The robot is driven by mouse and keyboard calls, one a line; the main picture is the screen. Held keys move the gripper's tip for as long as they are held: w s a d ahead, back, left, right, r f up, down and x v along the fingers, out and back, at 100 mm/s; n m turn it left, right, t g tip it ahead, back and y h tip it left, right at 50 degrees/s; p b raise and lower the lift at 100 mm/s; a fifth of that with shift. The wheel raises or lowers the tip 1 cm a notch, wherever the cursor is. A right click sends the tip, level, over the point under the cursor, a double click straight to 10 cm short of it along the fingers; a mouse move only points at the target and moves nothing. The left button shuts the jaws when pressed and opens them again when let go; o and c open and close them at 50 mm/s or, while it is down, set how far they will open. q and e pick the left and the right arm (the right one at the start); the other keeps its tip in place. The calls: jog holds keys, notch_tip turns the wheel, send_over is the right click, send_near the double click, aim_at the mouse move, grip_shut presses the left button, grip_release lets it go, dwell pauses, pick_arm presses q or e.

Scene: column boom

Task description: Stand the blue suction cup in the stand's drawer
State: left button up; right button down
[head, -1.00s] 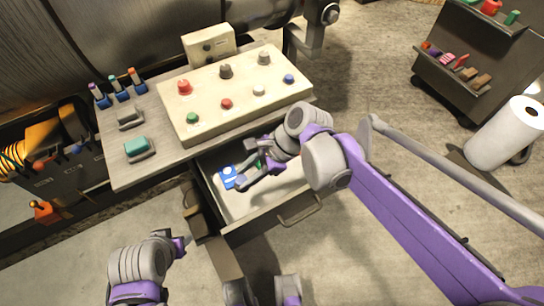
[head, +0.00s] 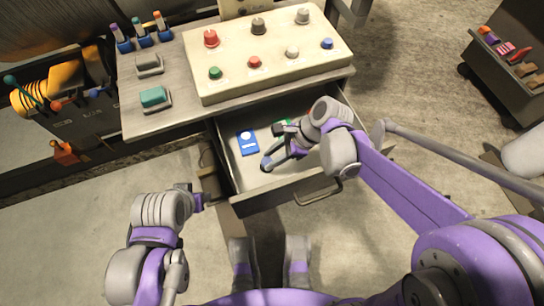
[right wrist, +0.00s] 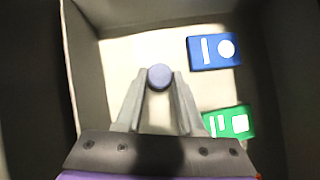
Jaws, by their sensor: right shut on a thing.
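The stand's drawer (head: 240,199) is pulled open below the stand's top. My right gripper (head: 268,163) is inside the drawer's outline and is shut on a small round blue thing, likely the suction cup (right wrist: 160,77), seen end-on between the fingertips in the right wrist view. Whether it touches the drawer floor, I cannot tell. A flat blue card (head: 248,142) with a white bar and disc lies in the drawer, left of the gripper in the head view; a green card (right wrist: 229,122) lies there too, partly hidden in the head view. My left gripper (head: 203,198) is outside the drawer, its jaws unclear.
A control box (head: 270,75) with several knobs and buttons stands on the stand's top (head: 188,121). A teal block (head: 154,97) and a grey block (head: 149,64) lie left of it. A dark trolley (head: 510,60) stands at the right. The drawer handle (head: 318,194) sticks out in front.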

jog(key=shift+f, duration=0.35)
jog(key=c, duration=0.5)
grip_release()
jog(key=shift+r, duration=0.15)
jog(key=shift+d+r, duration=0.2)
jog(key=shift+r, duration=0.1)
jog(key=p+v, duration=0.2)
jog(key=v, duration=0.9)
jog(key=shift+d+r+p, duration=0.1)
jog(key=shift+d+p, duration=0.05)
jog(key=shift+p, duration=0.15)
